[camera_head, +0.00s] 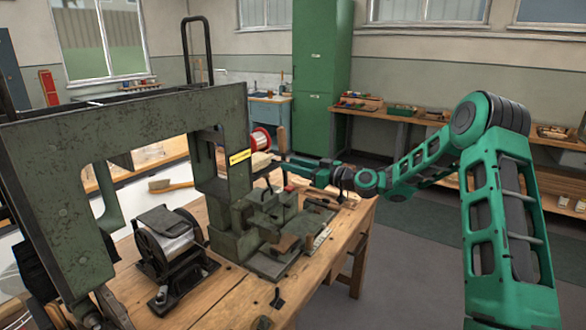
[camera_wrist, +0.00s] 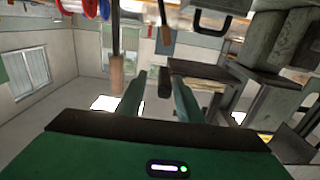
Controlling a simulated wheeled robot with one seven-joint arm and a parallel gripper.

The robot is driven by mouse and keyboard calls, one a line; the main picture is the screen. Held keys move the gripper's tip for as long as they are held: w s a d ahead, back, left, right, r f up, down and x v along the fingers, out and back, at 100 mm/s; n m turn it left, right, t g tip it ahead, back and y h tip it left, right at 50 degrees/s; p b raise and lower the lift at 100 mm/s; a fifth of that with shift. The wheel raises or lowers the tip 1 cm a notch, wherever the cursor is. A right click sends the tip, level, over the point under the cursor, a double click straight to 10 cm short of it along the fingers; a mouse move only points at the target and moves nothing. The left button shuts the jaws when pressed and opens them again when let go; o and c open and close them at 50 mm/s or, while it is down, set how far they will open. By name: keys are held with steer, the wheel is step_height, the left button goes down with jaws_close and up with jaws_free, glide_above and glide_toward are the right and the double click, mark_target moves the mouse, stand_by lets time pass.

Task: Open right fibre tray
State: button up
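The tufting machine (camera_head: 120,140) is a worn green metal frame on a wooden bench. Grey-green metal blocks and box-like parts (camera_head: 270,215) sit at its right foot; I cannot tell which of them is the right fibre tray. My gripper (camera_head: 280,164) reaches in from the right, level, above and behind these parts. In the wrist view, my gripper (camera_wrist: 158,84) has its two green fingers apart. A dark cylindrical knob (camera_wrist: 164,82) shows between the fingertips; I cannot tell whether it is touched. Grey box parts (camera_wrist: 265,40) show at the upper right there.
A red-rimmed spool (camera_head: 260,139) and a brown handle (camera_head: 282,139) stand close to my gripper. A brush (camera_head: 170,185) lies on a pale surface behind. A green cabinet (camera_head: 320,75) and shelves stand farther back.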

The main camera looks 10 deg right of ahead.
steer(key=v, duration=1)
steer(key=shift+d, duration=0.2)
steer(key=s+d+f+m+g+h, duration=0.1)
steer(key=s+f+g+h, duration=0.2)
steer(key=s, duration=0.4)
steer(key=s+d+f+m+g+h, duration=0.1)
steer(key=s+f+g+h, duration=0.25)
steer(key=s, duration=0.35)
steer(key=s+d+m+g+h, duration=0.2)
steer(key=s+d+m, duration=0.2)
steer(key=s, duration=0.8)
steer(key=s+d+r+m+g+h, duration=0.1)
steer(key=s+m, duration=0.4)
steer(key=s, duration=0.8)
steer(key=s+d+m+g+h, duration=0.3)
steer(key=s+d, duration=0.3)
steer(key=s, duration=0.7)
steer(key=shift+d+r+m, duration=0.35)
steer(key=shift+m, duration=0.35)
